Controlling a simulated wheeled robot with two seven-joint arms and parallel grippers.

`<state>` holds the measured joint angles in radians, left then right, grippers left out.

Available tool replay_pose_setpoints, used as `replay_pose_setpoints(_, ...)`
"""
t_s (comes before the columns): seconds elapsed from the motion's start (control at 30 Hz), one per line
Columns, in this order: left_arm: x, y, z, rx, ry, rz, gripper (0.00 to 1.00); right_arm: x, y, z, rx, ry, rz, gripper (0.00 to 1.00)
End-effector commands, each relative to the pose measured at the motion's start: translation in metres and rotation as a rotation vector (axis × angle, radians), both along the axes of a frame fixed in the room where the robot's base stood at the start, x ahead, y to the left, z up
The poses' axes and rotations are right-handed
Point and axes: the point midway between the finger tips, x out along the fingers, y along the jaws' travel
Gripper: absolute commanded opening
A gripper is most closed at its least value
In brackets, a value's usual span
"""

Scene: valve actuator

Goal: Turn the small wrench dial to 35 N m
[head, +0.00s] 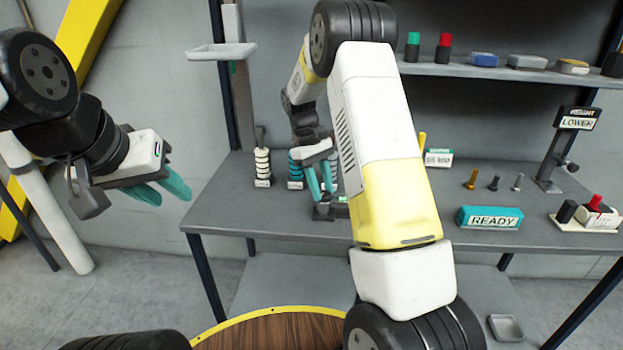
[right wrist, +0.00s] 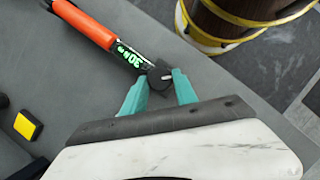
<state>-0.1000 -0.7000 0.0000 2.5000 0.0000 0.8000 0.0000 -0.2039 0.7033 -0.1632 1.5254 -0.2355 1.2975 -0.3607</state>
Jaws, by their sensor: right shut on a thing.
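The small wrench lies on the grey bench, with an orange handle (right wrist: 84,24) and a lit green display (right wrist: 130,56) in the right wrist view. The digits are turned round and seem to read 30. My right gripper (right wrist: 162,80) is shut on the black dial (right wrist: 158,72) at the display end of the wrench. In the head view my right gripper (head: 322,186) reaches down to the bench, and my own forearm hides most of the wrench. My left gripper (head: 168,188) hangs in the air left of the bench, fingers apart and empty.
The bench (head: 225,205) carries a READY sign (head: 490,218), a LOWER sign (head: 577,119), several small pegs (head: 494,183) and a red-button board (head: 585,224). Ringed posts (head: 262,168) stand near my right gripper. A round wooden top (head: 275,333) is in front.

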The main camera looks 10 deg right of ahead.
Motion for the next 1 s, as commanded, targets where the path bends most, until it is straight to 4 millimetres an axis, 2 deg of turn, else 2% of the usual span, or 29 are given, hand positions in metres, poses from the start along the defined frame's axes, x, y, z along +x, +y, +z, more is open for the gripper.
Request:
replay_pose_setpoints(0.4, 0.0000, 0.0000, 0.0000, 0.000, 0.000, 0.000, 0.36, 0.0019, -0.0013, 0.0010, 0.001, -0.004, -0.164, 0.00)
replay_pose_setpoints(0.9, 0.0000, 0.0000, 0.0000, 0.000, 0.000, 0.000, 0.36, 0.0021, -0.0011, 0.0011, 0.001, -0.005, -0.180, 0.00)
replay_pose_setpoints(0.93, 0.0000, 0.0000, 0.0000, 0.000, 0.000, 0.000, 0.36, 0.0022, -0.0011, 0.0012, 0.001, -0.005, -0.180, 0.38)
replay_pose_setpoints(1.0, 0.0000, 0.0000, 0.0000, 0.000, 0.000, 0.000, 0.36, 0.0021, -0.0012, 0.0012, 0.001, -0.005, -0.180, 0.52)
